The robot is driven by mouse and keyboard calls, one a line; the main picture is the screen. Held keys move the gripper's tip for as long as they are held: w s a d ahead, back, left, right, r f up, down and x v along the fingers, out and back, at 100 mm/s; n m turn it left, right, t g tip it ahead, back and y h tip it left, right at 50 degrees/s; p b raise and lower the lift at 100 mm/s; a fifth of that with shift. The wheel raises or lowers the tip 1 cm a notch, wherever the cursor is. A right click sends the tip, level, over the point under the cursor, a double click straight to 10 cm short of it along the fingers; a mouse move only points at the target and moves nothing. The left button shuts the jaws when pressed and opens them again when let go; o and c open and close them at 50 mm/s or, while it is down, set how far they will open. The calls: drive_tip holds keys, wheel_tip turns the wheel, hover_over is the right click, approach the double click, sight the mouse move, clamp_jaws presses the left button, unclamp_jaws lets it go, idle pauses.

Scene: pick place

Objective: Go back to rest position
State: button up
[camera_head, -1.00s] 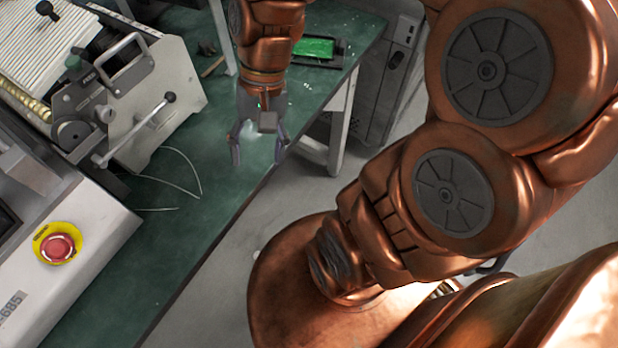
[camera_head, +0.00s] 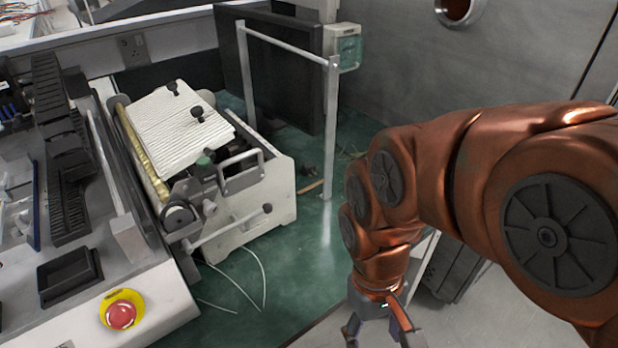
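My gripper (camera_head: 383,330) is at the bottom of the head view, right of the middle, at the end of my copper-coloured arm. Its two fingers point down and are spread apart. I see nothing between them, though the tips run close to the picture's lower edge. The gripper hangs near the front edge of the green table (camera_head: 290,255). My arm is folded on the right side of the view and hides part of the table and floor behind it.
A white machine with levers (camera_head: 245,205) stands on the table. A red emergency button (camera_head: 121,315) is at lower left. A metal frame (camera_head: 331,130) rises behind, beside a dark panel (camera_head: 280,70). A grey cabinet (camera_head: 450,265) stands right of my gripper.

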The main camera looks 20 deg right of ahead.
wheel_tip(320, 180, up, 16)
drive_tip(key=w+t+p, duration=0.1)
drive_tip(key=p, duration=1.4)
drive_tip(key=shift+r, duration=0.2)
drive_tip(key=shift+w, duration=0.1)
